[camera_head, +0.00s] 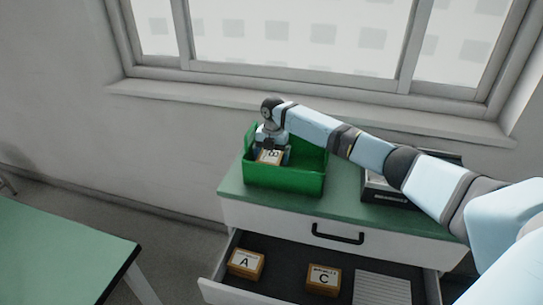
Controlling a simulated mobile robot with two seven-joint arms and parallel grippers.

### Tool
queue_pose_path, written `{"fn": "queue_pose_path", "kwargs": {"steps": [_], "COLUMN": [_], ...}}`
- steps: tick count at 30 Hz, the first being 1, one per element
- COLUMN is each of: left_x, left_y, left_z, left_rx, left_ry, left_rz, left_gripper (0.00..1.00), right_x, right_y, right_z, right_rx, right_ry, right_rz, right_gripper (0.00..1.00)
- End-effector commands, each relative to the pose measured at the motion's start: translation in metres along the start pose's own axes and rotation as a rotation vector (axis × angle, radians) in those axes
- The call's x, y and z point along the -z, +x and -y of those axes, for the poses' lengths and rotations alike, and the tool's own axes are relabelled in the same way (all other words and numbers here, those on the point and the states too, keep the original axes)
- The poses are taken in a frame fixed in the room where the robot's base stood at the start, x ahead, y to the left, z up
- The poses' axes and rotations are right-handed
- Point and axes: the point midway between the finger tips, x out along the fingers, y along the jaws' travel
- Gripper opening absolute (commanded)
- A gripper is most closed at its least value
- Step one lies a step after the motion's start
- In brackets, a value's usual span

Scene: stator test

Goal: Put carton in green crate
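A green crate (284,179) stands on the green top of a white drawer cabinet below the window. A small brown carton with a white label marked B (270,157) is inside the crate, toward its left side. My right gripper (273,152) reaches down into the crate with its fingers around carton B. I cannot tell whether the fingers press on it, or whether it touches the crate floor, because the front wall hides its lower part. Carton A (245,263) and carton C (323,280) lie in the open drawer. My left gripper is not in view.
The open drawer (287,265) juts out below the crate and also holds a ribbed grey panel (382,289). A dark-framed tray (378,188) sits right of the crate, partly behind my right arm. A green table (60,255) is at lower left.

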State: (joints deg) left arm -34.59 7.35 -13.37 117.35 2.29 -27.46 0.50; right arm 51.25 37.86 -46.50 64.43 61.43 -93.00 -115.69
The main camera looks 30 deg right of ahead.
Motion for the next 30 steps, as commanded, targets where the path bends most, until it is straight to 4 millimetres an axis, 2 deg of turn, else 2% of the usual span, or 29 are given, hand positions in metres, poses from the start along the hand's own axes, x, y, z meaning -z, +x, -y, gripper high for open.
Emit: {"fn": "queue_pose_path", "kwargs": {"steps": [6, 15, 21, 25, 30], "left_x": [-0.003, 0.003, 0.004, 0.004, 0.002], "left_y": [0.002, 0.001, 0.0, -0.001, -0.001], "left_z": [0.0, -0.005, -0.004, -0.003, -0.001], "left_rx": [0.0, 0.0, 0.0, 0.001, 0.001], "left_ry": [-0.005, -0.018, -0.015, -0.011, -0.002], "left_rz": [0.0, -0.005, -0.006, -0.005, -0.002], "left_gripper": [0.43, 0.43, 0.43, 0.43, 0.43], "right_x": [0.001, 0.001, 0.001, 0.001, 0.001], "right_y": [-0.014, -0.08, -0.116, -0.128, -0.132], "right_z": [0.0, -0.001, -0.001, 0.0, 0.0], "right_rx": [-0.002, -0.003, -0.002, -0.001, 0.0], "right_ry": [0.0, 0.0, 0.0, 0.0, 0.0], "right_rz": [0.001, 0.002, 0.001, 0.0, -0.001], "right_gripper": [0.9, 0.9, 0.9, 0.9, 0.9]}}
